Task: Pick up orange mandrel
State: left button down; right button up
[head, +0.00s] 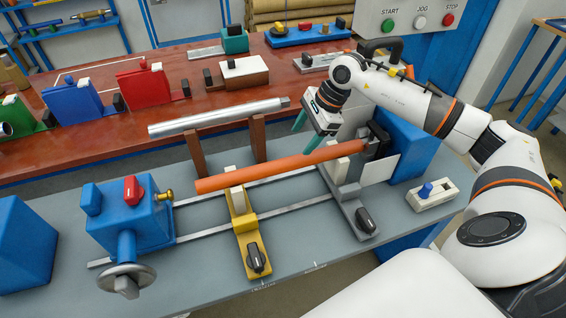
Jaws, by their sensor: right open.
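The orange mandrel (270,170) lies lengthwise over the winder, its left end free and its right end near the grey and blue headstock. A yellow support (244,220) and a grey support (348,193) stand under it. My right gripper (305,138) has teal fingers, is open and points down just above and behind the right part of the mandrel. I cannot tell whether a finger touches it. My left gripper is not in view.
A silver mandrel (217,117) rests on brown posts behind the orange one. A blue tailstock with handwheel (126,278) stands at left, a blue headstock (412,142) at right. A white switch box (432,194) is at the bench's right end. The red table (60,165) behind holds coloured fixtures.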

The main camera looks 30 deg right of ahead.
aim_at(290, 160)
jog(key=p+x, duration=0.1)
jog(key=x, duration=0.3)
jog(key=shift+a+f, duration=0.1)
jog(key=shift+f, duration=0.2)
jog(key=x, duration=0.1)
jog(key=p+x, duration=0.1)
jog(key=x, duration=0.1)
jog(key=p+x, duration=0.1)
jog(key=x, duration=0.1)
jog(key=shift+s, duration=0.25)
jog(key=shift+w+f, duration=0.1)
jog(key=shift+f, duration=0.15)
grip_shut()
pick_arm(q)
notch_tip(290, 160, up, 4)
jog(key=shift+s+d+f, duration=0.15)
pick_arm(e)
jog(key=shift+r, duration=0.1)
